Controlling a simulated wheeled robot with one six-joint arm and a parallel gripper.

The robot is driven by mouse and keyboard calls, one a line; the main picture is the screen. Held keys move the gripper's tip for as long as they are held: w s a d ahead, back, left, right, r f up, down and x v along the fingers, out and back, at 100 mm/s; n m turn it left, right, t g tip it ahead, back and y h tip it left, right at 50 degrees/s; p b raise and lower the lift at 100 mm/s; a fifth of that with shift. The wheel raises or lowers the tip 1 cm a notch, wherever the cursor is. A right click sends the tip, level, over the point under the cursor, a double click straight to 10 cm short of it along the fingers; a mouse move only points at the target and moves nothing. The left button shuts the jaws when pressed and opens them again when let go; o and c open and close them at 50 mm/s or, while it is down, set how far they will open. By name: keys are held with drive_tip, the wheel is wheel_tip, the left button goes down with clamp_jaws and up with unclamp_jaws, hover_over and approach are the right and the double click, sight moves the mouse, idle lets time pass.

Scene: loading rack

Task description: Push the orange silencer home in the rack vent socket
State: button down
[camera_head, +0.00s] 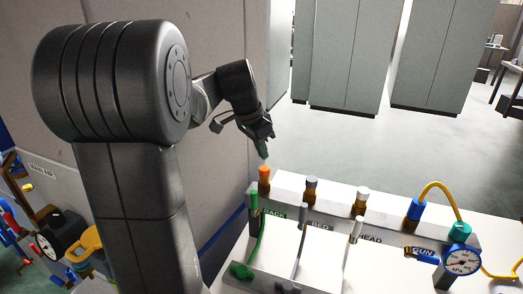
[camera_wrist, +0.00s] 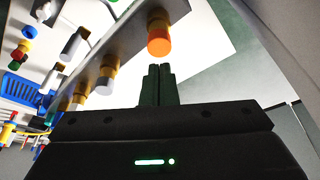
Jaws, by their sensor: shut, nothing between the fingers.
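The orange silencer (camera_head: 264,173) stands upright in a brass-coloured socket (camera_head: 264,187) at the left end of the rack's raised white ledge, by the RACK label. My gripper (camera_head: 263,152) is above it, pointing down, with its green fingers together and empty. In the wrist view the orange silencer (camera_wrist: 158,46) shows just beyond the shut fingertips (camera_wrist: 159,68). The tips look slightly apart from it. How deep the silencer sits in the socket cannot be told.
A grey-capped fitting (camera_head: 311,183) and a white-capped fitting (camera_head: 362,193) stand to the right on the same ledge. Further right are a blue fitting (camera_head: 416,209) with a yellow hose and a gauge (camera_head: 461,262). Green, grey and white tubes run down the front. A wall panel is close at left.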

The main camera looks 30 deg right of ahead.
drive_tip(key=b+v, duration=0.1)
drive_tip(key=v, duration=1.2)
drive_tip(key=shift+r, duration=0.35)
drive_tip(key=shift+a+f, duration=0.1)
hover_over(264, 177)
drive_tip(key=w, duration=0.1)
wheel_tip(264, 177, down, 14)
drive_tip(key=shift+w+r, duration=0.1)
drive_tip(key=shift+w, duration=0.05)
drive_tip(key=shift+f+b, duration=0.6)
drive_tip(key=shift+f, duration=0.25)
drive_tip(key=shift+r, duration=0.2)
